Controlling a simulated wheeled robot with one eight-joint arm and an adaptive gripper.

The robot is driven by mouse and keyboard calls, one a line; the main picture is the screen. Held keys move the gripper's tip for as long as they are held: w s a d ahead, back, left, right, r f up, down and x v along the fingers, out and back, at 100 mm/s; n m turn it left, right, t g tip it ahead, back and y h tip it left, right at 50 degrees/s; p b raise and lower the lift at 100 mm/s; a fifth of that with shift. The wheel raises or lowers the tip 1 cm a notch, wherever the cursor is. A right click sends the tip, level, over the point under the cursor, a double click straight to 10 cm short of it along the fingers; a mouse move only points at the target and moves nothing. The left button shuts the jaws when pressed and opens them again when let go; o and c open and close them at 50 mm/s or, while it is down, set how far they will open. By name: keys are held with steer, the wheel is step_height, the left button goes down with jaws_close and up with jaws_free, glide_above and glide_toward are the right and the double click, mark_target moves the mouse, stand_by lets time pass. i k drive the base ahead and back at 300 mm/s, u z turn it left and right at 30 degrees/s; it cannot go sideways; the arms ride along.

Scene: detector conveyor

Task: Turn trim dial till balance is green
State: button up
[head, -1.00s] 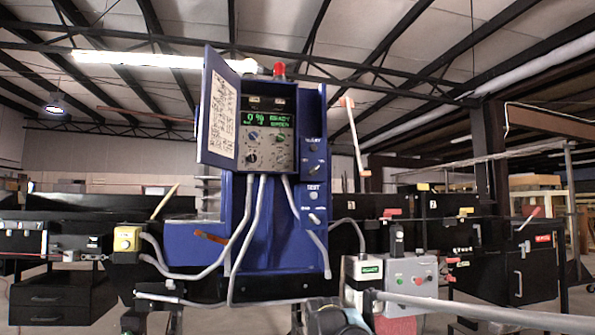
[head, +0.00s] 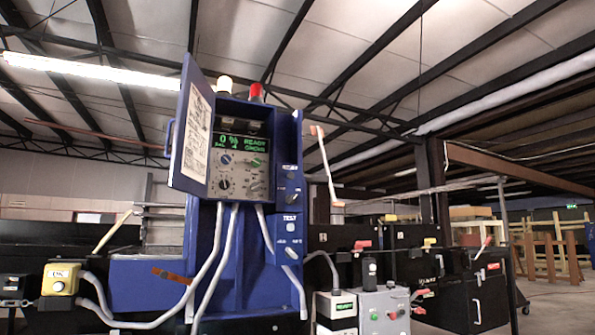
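The blue detector cabinet (head: 226,262) stands upright ahead of me, left of centre, with its door (head: 186,140) swung open to the left. Inside is a grey control panel (head: 240,174) with several small round knobs, among them a blue-capped knob (head: 225,159) and a dark knob (head: 224,184). I cannot read which knob is the trim dial. My gripper is not in view.
A yellow button box (head: 60,279) is at the lower left. A grey control box (head: 384,311) with green and red buttons is at the lower right. Grey cables (head: 217,258) hang from the panel over the cabinet front. Black conveyor machinery (head: 458,292) extends right.

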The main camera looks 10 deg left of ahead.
mark_target(255, 162)
steer(key=z, duration=0.95)
steer(key=k, duration=1.55)
steer(key=u, duration=1.35)
steer(key=i, duration=1)
